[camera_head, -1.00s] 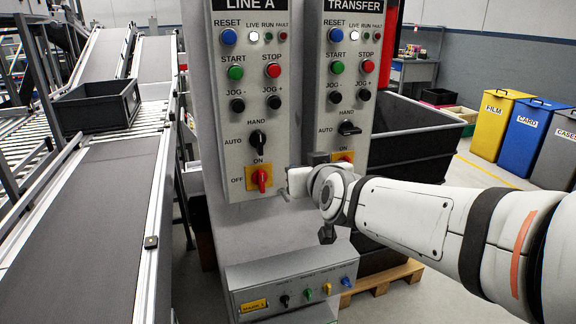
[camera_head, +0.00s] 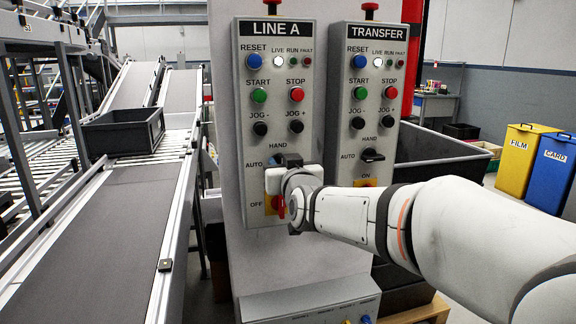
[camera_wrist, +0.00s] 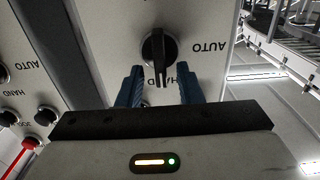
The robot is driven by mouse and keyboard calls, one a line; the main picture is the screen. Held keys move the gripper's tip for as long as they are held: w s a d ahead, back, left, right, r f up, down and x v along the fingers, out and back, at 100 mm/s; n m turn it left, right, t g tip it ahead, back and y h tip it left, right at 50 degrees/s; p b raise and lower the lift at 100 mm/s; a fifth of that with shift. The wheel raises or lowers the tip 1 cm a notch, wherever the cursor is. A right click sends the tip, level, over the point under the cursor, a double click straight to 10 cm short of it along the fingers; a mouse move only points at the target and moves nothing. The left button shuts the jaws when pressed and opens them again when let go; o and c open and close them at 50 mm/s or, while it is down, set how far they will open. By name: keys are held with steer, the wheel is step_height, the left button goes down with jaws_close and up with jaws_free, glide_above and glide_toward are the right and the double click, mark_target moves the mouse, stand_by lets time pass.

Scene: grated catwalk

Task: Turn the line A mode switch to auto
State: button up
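The line A panel (camera_head: 268,105) stands upright in the middle of the head view. Its mode switch, a black knob (camera_wrist: 153,48), shows in the wrist view, which sees the panel upside down. The knob's handle points at the HAND label; the AUTO label (camera_wrist: 209,47) is off to one side. My gripper (camera_wrist: 160,70) is open, with one blue finger on each side of the handle's tip. Small gaps seem to show between fingers and handle. In the head view my gripper (camera_head: 282,167) hides most of this switch.
A red ON/OFF switch (camera_head: 276,203) sits just below my gripper. The TRANSFER panel, with its own black mode switch (camera_head: 372,155), is close on the right. A conveyor (camera_head: 95,240) with a dark crate (camera_head: 122,133) runs along the left.

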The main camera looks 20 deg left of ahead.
steer(key=shift+c, duration=0.4)
jaws_close()
